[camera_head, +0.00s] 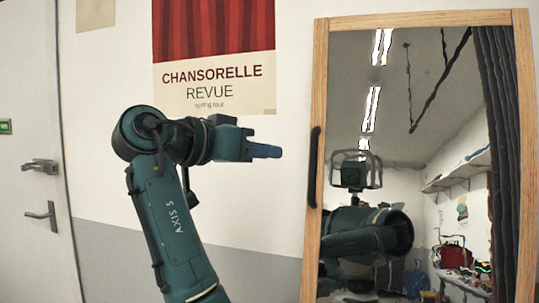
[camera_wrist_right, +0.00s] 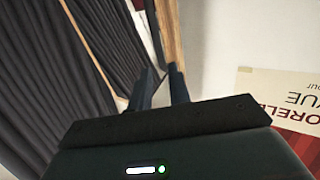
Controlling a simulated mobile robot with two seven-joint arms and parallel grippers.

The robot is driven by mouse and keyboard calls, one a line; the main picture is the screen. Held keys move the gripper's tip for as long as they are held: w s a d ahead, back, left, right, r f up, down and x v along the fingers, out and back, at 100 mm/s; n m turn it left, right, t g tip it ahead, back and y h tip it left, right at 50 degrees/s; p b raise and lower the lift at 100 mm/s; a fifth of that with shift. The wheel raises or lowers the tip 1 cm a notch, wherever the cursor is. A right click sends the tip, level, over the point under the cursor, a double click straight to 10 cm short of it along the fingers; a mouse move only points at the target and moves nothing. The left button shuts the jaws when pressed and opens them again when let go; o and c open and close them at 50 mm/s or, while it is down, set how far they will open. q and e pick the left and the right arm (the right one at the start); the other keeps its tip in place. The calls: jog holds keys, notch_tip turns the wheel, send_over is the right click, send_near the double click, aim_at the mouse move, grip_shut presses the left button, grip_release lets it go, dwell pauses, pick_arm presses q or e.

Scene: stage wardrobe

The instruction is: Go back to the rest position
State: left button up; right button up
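My right gripper (camera_head: 266,151) is in front of the white wall, just below the poster and left of the mirror, pointing right. It also shows in the right wrist view (camera_wrist_right: 160,90), where its two fingers stand apart with a gap between them and nothing held. My right arm rises from the bottom of the head view and bends at the wrist. My left gripper is not in view.
A wood-framed mirror (camera_head: 310,240) with a dark handle (camera_head: 314,165) stands at the right, reflecting my body, shelves and a dark curtain. A red-and-cream poster (camera_head: 213,50) hangs on the wall. A white door (camera_head: 25,90) is at the far left.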

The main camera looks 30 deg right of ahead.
jog(key=shift+f, duration=0.1)
dwell(0.3)
jog(key=w+f+n+t+y, duration=0.2)
jog(key=w+f+n+t, duration=0.3)
jog(key=f, duration=0.8)
jog(key=w+f+n+t+y, duration=0.25)
jog(key=w+f+n, duration=0.4)
jog(key=f, duration=0.75)
jog(key=s+a+f+n+t+y, duration=0.1)
jog(key=s+a+f+n+y, duration=0.15)
jog(key=f, duration=0.65)
jog(key=s+a+f+n+t+y, duration=0.1)
jog(key=s+f+n+t+y, duration=0.15)
jog(key=f, duration=0.55)
jog(key=s+a+f+y, duration=0.3)
jog(key=s+f, duration=0.2)
jog(key=s, duration=0.3)
jog(key=s+a+f+n+g+y+p, duration=0.1)
jog(key=s+a+f+y, duration=0.2)
jog(key=s, duration=0.5)
jog(key=s+a+f+n+g+y, duration=0.1)
jog(key=s+a+f+y, duration=0.2)
jog(key=s+f, duration=0.3)
jog(key=s+y, duration=0.1)
jog(key=s, duration=0.1)
jog(key=shift+s+a+f, duration=0.15)
jog(key=shift+s+f, duration=0.2)
jog(key=shift+s, duration=0.05)
